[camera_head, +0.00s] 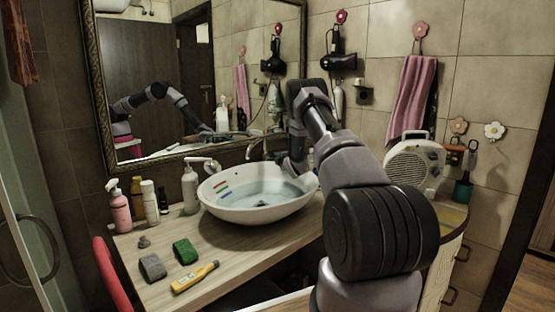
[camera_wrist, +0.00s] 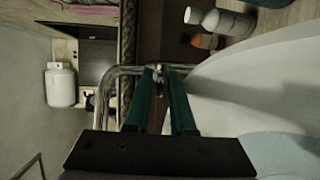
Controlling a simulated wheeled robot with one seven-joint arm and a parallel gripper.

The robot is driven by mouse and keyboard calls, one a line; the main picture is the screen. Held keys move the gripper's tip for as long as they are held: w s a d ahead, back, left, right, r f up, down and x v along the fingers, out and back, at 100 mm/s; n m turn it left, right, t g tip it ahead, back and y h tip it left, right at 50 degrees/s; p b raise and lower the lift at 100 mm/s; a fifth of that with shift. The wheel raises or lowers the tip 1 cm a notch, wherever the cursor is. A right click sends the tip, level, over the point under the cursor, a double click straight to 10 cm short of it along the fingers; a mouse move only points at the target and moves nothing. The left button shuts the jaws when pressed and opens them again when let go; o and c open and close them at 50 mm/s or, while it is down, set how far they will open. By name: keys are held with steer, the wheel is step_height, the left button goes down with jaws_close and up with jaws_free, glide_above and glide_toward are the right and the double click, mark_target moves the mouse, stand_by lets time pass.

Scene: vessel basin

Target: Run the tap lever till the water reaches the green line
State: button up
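The white oval basin (camera_head: 235,213) stands on the wooden counter and holds pale blue water. Short coloured lines, one of them green (camera_head: 223,189), mark its inner left wall; the water surface appears below them. The chrome tap (camera_head: 258,146) rises behind the basin, and its pipe (camera_wrist: 128,71) crosses the wrist view beside the white rim. My gripper (camera_wrist: 160,74) has two green fingers set apart, with a small metal part of the tap, perhaps the lever, between or just beyond their tips. Contact cannot be told. In the head view my arm hides the fingertips.
A pink bottle (camera_head: 119,207), a white pump bottle (camera_head: 190,188) and other bottles stand left of the basin. A grey sponge (camera_head: 152,267), a green sponge (camera_head: 186,251) and a yellow tool (camera_head: 195,278) lie in front. A white heater (camera_head: 414,161) stands right; the mirror (camera_head: 198,62) hangs behind.

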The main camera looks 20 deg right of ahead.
jaws_close()
stand_by(1.4)
